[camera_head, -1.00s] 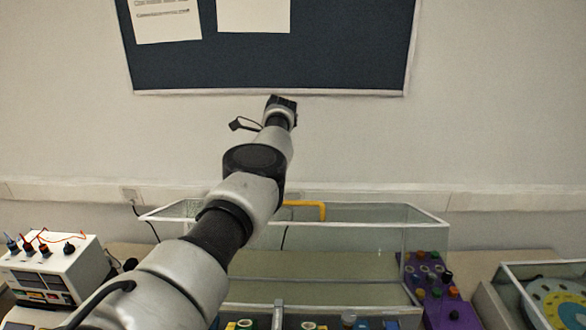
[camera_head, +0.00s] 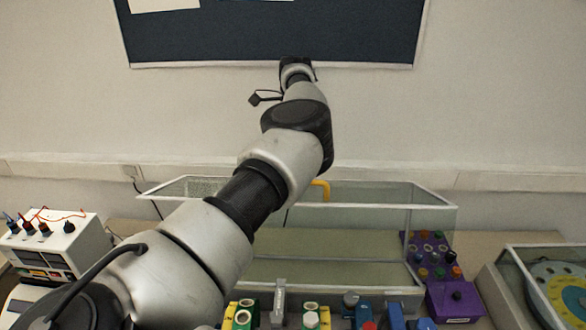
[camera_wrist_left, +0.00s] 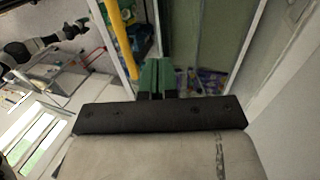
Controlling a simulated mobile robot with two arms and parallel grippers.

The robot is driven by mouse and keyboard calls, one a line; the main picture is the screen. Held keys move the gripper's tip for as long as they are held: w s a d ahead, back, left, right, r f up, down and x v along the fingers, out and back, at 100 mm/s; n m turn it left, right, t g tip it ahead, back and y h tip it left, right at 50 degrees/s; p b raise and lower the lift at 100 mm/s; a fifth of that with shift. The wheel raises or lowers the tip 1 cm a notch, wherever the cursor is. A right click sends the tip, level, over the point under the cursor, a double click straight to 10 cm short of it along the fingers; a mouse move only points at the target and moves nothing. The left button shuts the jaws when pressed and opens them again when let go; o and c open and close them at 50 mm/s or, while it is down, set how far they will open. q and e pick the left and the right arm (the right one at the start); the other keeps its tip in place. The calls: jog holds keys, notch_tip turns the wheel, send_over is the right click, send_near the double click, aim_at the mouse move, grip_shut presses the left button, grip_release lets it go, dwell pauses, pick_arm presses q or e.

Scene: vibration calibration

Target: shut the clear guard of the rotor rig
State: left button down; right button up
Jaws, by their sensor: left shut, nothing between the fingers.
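The clear guard (camera_head: 425,212) is a see-through box with white edges, in the middle of the head view. It appears raised, behind the row of coloured parts of the rig. A yellow handle (camera_head: 321,188) shows on it, partly covered by my left arm; it also shows in the left wrist view (camera_wrist_left: 122,40). My left gripper's fingers are hidden behind its wrist in the head view. In the left wrist view the left gripper (camera_wrist_left: 158,66) has its green fingertips shut and empty, just right of the yellow handle and apart from it. My right gripper is not in view.
A white instrument box (camera_head: 50,245) with leads stands at the left. A purple control box (camera_head: 452,300) stands right of the guard, and a clear-lidded case (camera_head: 550,280) at the far right. A wall and dark board (camera_head: 270,30) are behind.

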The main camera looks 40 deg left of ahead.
pick_arm(q)
jog(key=b+x, duration=0.2)
jog(key=x, duration=0.2)
jog(key=shift+f+b, duration=0.3)
jog(key=shift+f, duration=0.1)
jog(key=shift+s+d+f+b, duration=0.15)
jog(key=shift+s+d+b, duration=0.45)
jog(key=shift+s+d, duration=0.15)
jog(key=shift+s+d+b, duration=0.3)
jog(key=shift+s+d, duration=0.25)
jog(key=shift+s, duration=0.3)
